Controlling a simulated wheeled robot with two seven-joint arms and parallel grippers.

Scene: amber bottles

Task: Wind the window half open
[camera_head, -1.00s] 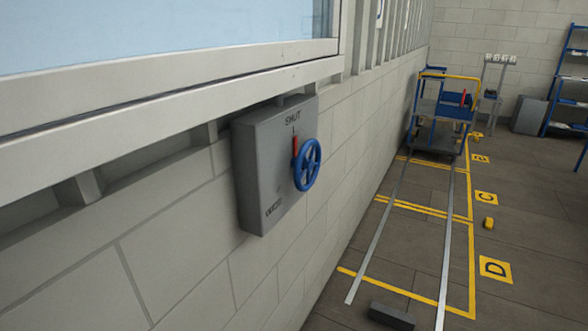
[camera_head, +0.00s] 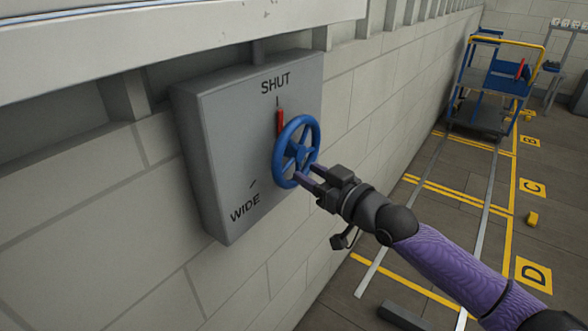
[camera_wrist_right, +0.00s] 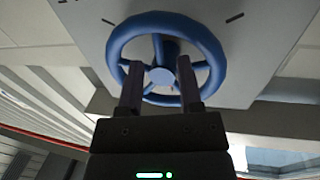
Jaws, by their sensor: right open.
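A grey box (camera_head: 215,150) on the wall carries a blue handwheel (camera_head: 283,160). A red pointer (camera_head: 279,121) above the wheel points up at the mark under the word SHUT. The word WIDE is at the lower left of the box's face. My right gripper (camera_head: 309,175) is open at the wheel's lower right rim. In the right wrist view its two fingers stand apart in front of the blue wheel (camera_wrist_right: 115,45). I cannot tell whether they touch the rim. Only the window's lower frame (camera_head: 150,40) shows in the head view. My left gripper is out of view.
A blue trolley (camera_head: 490,85) stands on floor rails at the back right. A dark block (camera_head: 404,315) lies at the near end of the rails. A small yellow object (camera_head: 532,219) lies near the letter C. The floor between is clear.

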